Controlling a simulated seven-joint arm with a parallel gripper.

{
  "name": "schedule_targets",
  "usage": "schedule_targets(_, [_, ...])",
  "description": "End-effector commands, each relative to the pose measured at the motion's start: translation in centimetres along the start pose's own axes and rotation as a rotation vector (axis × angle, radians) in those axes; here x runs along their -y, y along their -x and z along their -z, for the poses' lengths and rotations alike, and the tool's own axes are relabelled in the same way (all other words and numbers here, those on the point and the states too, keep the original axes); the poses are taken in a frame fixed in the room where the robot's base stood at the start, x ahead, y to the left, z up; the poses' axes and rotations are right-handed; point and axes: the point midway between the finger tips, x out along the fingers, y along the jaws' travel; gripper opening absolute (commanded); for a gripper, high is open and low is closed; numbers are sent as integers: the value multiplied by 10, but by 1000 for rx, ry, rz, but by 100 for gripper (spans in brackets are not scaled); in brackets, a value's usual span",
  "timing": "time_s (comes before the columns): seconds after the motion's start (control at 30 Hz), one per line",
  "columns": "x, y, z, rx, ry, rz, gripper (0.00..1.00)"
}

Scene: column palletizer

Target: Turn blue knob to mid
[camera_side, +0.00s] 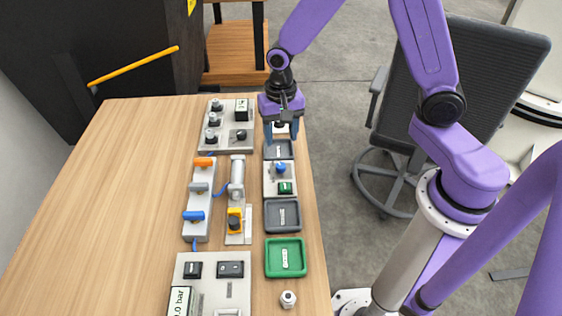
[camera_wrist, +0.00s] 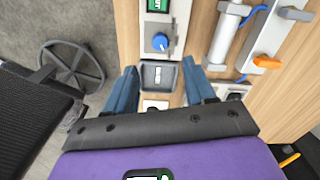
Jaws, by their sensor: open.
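The blue knob (camera_side: 281,168) sits on a light grey panel (camera_side: 271,188) on the right part of the table, above a small green display. In the wrist view the blue knob (camera_wrist: 160,42) is beyond the fingertips, near the top, with a white pointer mark on it. My gripper (camera_side: 283,133) is open, pointing down, and is behind the knob at the far end of the row. In the wrist view its two blue fingers (camera_wrist: 161,82) are spread with a dark grey tray between them. Nothing is held, and the fingers are apart from the knob.
A grey tray (camera_side: 279,149) lies between gripper and knob panel. Another grey tray (camera_side: 283,215) and a green tray (camera_side: 286,258) lie nearer. Left are a valve block with coloured levers (camera_side: 198,206) and a cylinder unit (camera_side: 237,181). The table's left side is clear.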

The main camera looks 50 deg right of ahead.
Motion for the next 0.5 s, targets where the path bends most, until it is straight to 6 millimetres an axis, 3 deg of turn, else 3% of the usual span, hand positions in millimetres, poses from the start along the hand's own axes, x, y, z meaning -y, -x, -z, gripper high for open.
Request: schedule_targets(0.5, [-1, -78, -1, 2, 0, -3, 54])
